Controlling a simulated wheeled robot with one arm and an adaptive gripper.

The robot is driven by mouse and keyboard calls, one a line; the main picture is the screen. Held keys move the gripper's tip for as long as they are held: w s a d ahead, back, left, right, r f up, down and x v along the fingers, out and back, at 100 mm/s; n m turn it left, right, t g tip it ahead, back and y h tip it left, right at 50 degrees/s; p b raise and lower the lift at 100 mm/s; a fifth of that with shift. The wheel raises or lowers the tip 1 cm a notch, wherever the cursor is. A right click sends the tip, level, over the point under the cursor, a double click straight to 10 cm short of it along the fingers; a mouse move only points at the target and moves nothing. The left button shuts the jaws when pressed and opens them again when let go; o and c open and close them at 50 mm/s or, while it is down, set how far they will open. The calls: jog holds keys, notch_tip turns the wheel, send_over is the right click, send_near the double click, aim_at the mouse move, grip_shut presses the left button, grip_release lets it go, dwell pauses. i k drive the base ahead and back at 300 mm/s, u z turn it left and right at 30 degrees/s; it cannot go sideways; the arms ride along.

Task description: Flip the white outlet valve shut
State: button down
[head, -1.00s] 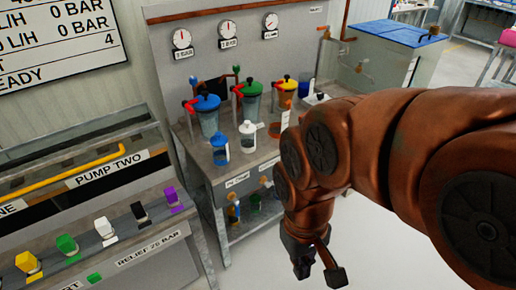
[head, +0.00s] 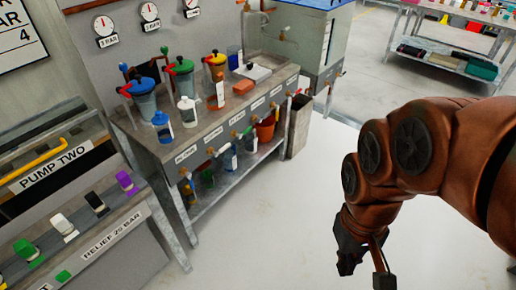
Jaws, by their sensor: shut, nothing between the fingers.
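A white-topped block (head: 62,225) sits in the row of coloured blocks on the pump console at lower left, between a green block (head: 27,252) and a black block (head: 96,204). Small taps (head: 211,153) stick out along the front edge of the pump bench; they are too small for me to tell their colours or positions surely. I cannot tell which part is the white outlet valve. My gripper (head: 364,267) hangs over open floor at lower right, shut and empty, well apart from bench and console.
The floor (head: 265,225) between bench and arm is clear.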

aim_at(225, 148)
jog(key=z, duration=0.25)
jog(key=i, duration=1.15)
jog(key=u, duration=1.1)
jog(key=i, duration=0.25)
jog(key=u, duration=0.2)
jog(key=k, duration=0.5)
jog(key=u, duration=0.5)
jog(key=i, duration=0.4)
jog(key=u, duration=0.65)
